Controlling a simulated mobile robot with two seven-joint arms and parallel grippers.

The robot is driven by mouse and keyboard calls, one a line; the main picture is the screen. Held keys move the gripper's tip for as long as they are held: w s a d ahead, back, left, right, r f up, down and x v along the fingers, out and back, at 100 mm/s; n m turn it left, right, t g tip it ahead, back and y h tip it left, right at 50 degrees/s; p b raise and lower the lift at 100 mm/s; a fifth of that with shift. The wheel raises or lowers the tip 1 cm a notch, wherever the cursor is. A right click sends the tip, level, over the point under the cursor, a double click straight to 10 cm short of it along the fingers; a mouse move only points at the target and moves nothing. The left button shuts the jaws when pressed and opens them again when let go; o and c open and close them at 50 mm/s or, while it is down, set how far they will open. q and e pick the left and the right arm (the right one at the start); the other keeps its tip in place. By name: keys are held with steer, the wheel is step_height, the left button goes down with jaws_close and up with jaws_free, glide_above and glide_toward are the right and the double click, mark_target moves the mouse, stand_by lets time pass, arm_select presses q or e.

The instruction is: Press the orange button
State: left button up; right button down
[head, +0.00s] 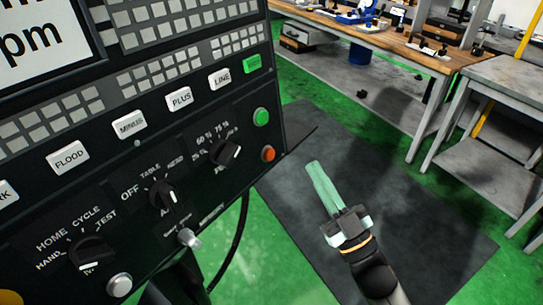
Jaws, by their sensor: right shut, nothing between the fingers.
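The orange button (268,154) is a small round button at the right edge of the black control panel (215,185), just below a green round button (261,116). My right gripper (315,170) has pale green fingers lying together, shut and empty. In the head view its fingertips are to the right of the orange button and slightly lower, with a visible gap between them. The button is fully in view. My left gripper is not in view.
The panel also carries rotary knobs (162,194), labelled white keys (179,99) and a screen (32,37). A black cable (238,240) hangs below it. A dark mat (420,225) covers the green floor. Workbenches (440,62) stand at the upper right.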

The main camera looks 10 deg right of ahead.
mark_target(269, 155)
steer(key=w+a+f+b, duration=0.1)
steer(key=w+a+b, duration=0.1)
steer(key=w+a, duration=0.2)
steer(key=shift+w+a, duration=0.25)
steer(key=shift+w, duration=0.25)
steer(key=shift+f, duration=0.1)
stand_by(1.7)
steer(key=shift+w+a, duration=0.25)
steer(key=shift+w, duration=0.05)
steer(key=shift+w+a+f, duration=0.15)
steer(key=shift+w+a, duration=0.15)
stand_by(0.7)
steer(key=shift+s+d, duration=0.15)
steer(key=shift+s+d+r+p, duration=0.2)
steer(key=shift+s+d+p, duration=0.1)
steer(key=shift+s+d, duration=0.15)
stand_by(0.4)
